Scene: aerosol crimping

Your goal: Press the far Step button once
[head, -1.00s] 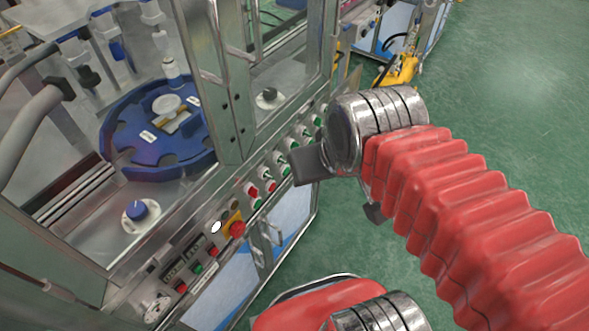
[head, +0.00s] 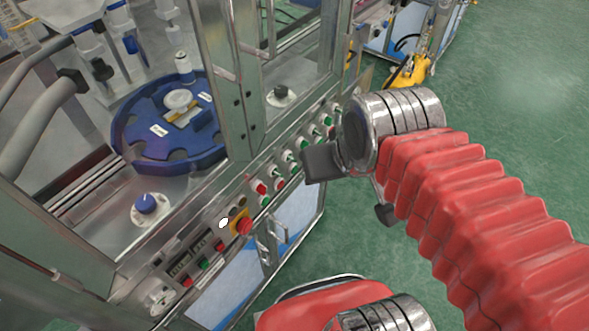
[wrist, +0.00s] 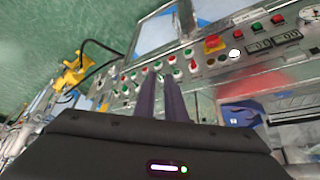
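The control panel (head: 282,172) along the machine's front edge carries a row of green and red buttons with small switches. The row also shows in the wrist view (wrist: 150,79). I cannot read any label, so I cannot tell which button is the far Step button. The far end of the row is partly behind my wrist in the head view. My gripper (head: 312,164) is in front of the row's farther part, apart from the panel. In the wrist view its two dark fingers (wrist: 160,80) lie close together, pointing at the row, with nothing between them.
A red emergency stop on a yellow plate (head: 242,225) and a white lamp (head: 224,223) sit nearer on the panel. A metal door handle (head: 268,240) sticks out below. Behind the glass is a blue rotary table (head: 140,145). Green floor (head: 500,130) is clear at right.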

